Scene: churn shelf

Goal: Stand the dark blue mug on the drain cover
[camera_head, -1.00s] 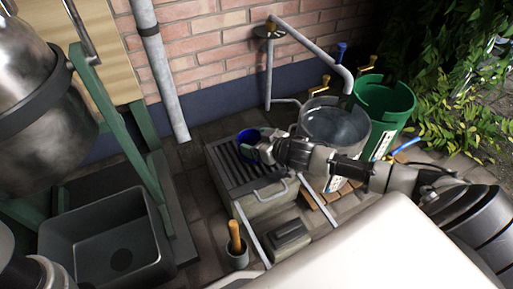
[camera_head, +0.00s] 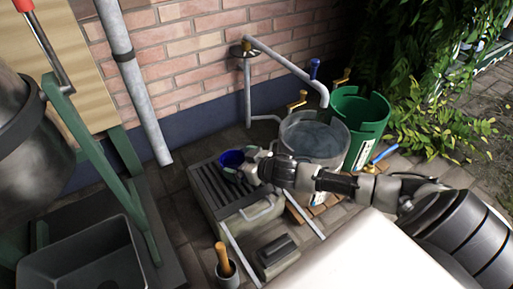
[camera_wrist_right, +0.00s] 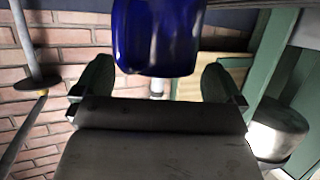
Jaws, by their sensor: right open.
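The dark blue mug (camera_head: 231,158) is at the far right part of the slatted drain cover (camera_head: 214,189), its open rim facing up. It looks upright and seems to rest on the slats, though its base is partly hidden. My right gripper (camera_head: 246,166) reaches in from the right and is open at the mug's near right side. In the right wrist view the mug (camera_wrist_right: 156,38) shows between and beyond the two parted fingers of the right gripper (camera_wrist_right: 158,78), with a gap on each side. My left gripper is not in view.
A round water-filled tub (camera_head: 313,138) and a green bucket (camera_head: 360,125) stand right of the drain. A pipe with a tap (camera_head: 290,65) arches over the tub. A pot with an orange-handled tool (camera_head: 226,268) and a grey box (camera_head: 277,253) are nearer. A brick wall (camera_head: 190,50) is behind.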

